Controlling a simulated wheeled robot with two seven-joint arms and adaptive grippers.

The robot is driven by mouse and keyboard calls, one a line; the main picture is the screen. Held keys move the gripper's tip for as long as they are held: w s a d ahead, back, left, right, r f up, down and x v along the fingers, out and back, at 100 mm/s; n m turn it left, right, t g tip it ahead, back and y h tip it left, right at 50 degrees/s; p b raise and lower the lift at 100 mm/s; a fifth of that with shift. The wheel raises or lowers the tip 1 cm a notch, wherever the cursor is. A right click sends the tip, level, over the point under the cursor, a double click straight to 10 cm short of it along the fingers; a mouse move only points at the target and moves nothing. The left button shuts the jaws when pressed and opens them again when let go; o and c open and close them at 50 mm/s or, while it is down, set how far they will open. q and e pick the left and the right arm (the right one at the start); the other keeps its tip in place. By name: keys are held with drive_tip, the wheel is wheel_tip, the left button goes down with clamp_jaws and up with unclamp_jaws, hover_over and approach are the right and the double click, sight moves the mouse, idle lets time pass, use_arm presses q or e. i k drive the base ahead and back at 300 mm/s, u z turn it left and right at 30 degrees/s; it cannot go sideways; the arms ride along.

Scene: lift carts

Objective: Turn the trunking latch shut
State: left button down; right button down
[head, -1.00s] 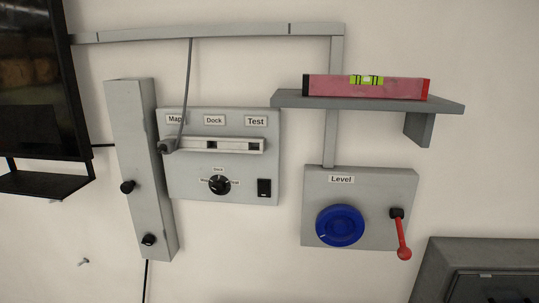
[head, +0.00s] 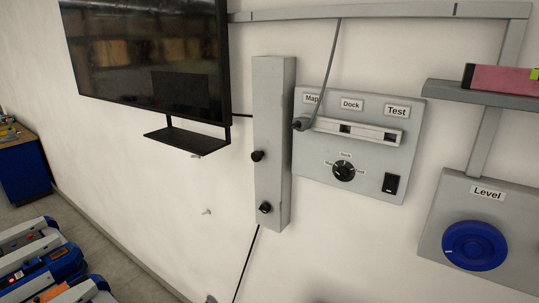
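The grey upright trunking box (head: 274,120) is fixed on the wall near the middle of the head view. Two black knob-like latches sit on its front, an upper one (head: 257,156) and a lower one (head: 265,207). I cannot tell from here which of them is shut. A black cable (head: 245,262) runs down from the box's lower end. Neither of my grippers shows in the head view.
Right of the box is a panel (head: 415,150) with Map, Dock and Test sockets, a plugged grey cable (head: 330,70), a dial (head: 344,171) and a switch (head: 391,183). A Level panel (head: 450,215) with a blue wheel (head: 474,245), a shelf (head: 480,94), a wall screen (head: 150,55) and lift carts (head: 45,262) surround it.

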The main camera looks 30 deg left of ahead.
sight(266, 207)
drive_tip(key=z, duration=2.4)
drive_tip(key=k, duration=1.75)
drive_tip(key=u, duration=2.15)
